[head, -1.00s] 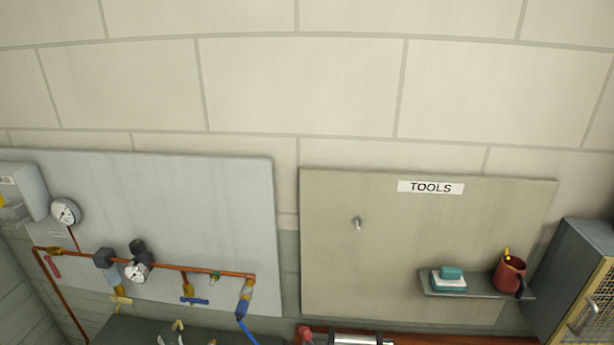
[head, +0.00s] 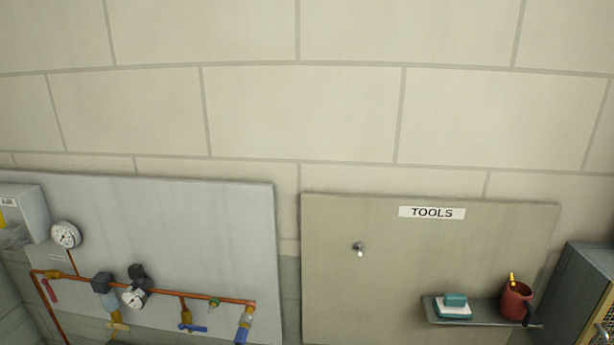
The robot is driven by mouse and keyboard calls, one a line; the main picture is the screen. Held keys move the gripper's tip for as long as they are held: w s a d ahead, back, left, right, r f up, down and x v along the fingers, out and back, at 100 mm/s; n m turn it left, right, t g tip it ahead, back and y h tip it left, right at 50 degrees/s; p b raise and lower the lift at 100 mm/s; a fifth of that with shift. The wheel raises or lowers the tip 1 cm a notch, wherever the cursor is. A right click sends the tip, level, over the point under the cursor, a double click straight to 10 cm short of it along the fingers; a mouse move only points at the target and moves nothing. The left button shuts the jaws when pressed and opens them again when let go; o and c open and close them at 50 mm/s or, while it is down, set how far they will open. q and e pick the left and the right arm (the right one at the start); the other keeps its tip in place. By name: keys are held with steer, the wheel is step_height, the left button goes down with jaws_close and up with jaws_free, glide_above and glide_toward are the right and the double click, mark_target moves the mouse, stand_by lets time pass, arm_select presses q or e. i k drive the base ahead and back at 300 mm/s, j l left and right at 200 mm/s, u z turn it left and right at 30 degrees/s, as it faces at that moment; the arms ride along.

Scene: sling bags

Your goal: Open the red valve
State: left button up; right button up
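A blue valve handle (head: 193,328) and a yellow valve handle (head: 118,326) sit farther right along the same pipe. Neither of my grippers shows in the head view.
A white-faced gauge (head: 65,235) and a grey box (head: 22,212) are above the red handle. A second gauge (head: 134,297) is mid-pipe. Right, a tools board (head: 400,270) has a shelf (head: 480,316) with a red mug (head: 515,300). A cabinet (head: 585,290) stands far right.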

mark_target(44, 281)
steer(key=k+j, duration=0.15)
steer(key=j, duration=0.15)
steer(key=k+j+u, duration=0.2)
steer(key=j, duration=0.35)
steer(key=j+u, duration=0.4)
steer(key=j, duration=1.05)
steer(key=i+j+u, duration=0.25)
steer(key=i, duration=0.45)
steer(key=l, duration=0.1)
